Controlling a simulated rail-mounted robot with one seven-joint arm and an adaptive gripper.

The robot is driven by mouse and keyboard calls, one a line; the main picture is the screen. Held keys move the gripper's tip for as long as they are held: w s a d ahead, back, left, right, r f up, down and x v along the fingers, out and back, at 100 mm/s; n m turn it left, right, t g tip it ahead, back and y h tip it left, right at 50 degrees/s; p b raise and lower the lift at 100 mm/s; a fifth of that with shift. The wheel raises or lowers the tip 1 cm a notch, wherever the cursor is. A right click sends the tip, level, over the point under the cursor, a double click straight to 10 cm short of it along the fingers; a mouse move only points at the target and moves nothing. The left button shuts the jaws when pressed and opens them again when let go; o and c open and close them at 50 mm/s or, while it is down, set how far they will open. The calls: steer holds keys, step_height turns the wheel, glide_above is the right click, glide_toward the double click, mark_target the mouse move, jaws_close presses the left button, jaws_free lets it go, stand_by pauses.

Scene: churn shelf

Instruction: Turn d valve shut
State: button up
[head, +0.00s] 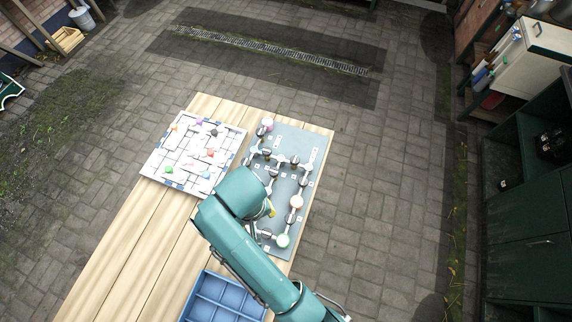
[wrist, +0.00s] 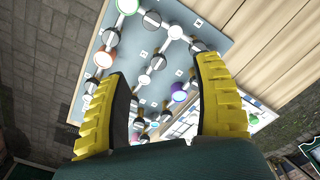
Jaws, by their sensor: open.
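The valve board (head: 290,135) is a blue-grey panel on the wooden table, with white pipes, small letter tags and several round dark valves with pale bars. The letters are too small to read, so I cannot tell which valve is d. In the wrist view the board (wrist: 197,20) lies beyond my fingers, with one dark valve (wrist: 152,18) at the top and another (wrist: 110,37) at upper left. My gripper (wrist: 167,75) is open, with yellow ribbed fingers wide apart and nothing held. In the head view my arm covers the board's lower left; only a bit of yellow finger shows.
The board also carries a green-ringed disc (head: 282,240), an orange one (head: 296,201) and a pink one (head: 267,124). A white maze board (head: 165,150) with coloured pieces lies to the left. A blue compartment tray (head: 205,296) sits at the front. Bare planks lie at lower left.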

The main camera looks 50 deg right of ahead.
mark_target(267, 233)
steer(key=f, duration=0.6)
steer(key=s+f+b, duration=0.1)
steer(key=f, duration=0.6)
steer(key=f+b, duration=0.1)
steer(key=f, duration=0.5)
steer(key=shift+s+d+f, duration=0.25)
steer(key=shift+s, duration=0.05)
steer(key=shift+c, duration=0.2)
jaws_close()
